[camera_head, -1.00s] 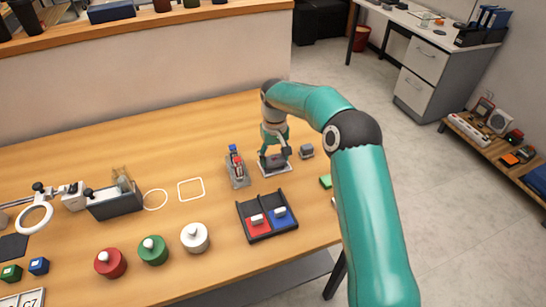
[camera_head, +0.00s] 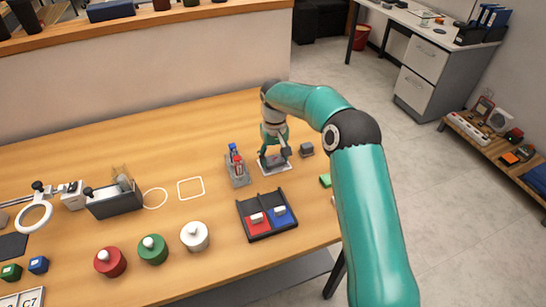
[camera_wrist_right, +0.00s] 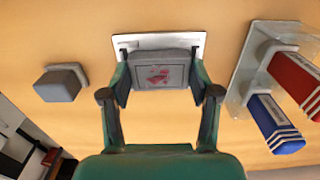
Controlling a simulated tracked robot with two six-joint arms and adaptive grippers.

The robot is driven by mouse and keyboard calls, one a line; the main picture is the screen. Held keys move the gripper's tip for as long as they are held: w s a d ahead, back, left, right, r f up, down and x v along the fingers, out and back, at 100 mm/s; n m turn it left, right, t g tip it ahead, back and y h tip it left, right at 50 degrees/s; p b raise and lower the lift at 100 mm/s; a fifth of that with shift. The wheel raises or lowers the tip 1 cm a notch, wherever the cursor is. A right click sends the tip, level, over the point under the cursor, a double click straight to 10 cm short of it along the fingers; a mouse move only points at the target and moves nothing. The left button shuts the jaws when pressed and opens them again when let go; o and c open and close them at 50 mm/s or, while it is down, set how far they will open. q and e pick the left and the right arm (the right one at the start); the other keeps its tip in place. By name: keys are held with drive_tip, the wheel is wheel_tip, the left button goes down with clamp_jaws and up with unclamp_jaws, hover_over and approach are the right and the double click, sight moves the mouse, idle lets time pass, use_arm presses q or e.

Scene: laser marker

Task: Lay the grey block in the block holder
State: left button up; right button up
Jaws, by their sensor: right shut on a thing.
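My right gripper (camera_wrist_right: 160,95) is shut on a grey block (camera_wrist_right: 160,72) with a red mark on its face. A finger presses on each side of the block. A pale metal plate (camera_wrist_right: 135,40), which looks like the block holder, shows behind the block in the right wrist view. In the head view the right gripper (camera_head: 273,157) is down over this plate (camera_head: 284,168), and the arm partly hides the block. I cannot tell whether the block touches the plate. My left gripper is not in view.
A small grey piece (camera_head: 306,150) stands right of the plate; it also shows in the wrist view (camera_wrist_right: 60,83). A rack with red and blue pieces (camera_head: 237,173) stands close on the left. A black tray (camera_head: 247,230) lies in front. Red, green and white round pieces stand front left.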

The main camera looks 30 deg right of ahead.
sight(274, 159)
drive_tip(key=o, duration=1.2)
wheel_tip(274, 159, up, 12)
drive_tip(key=shift+f, duration=0.1)
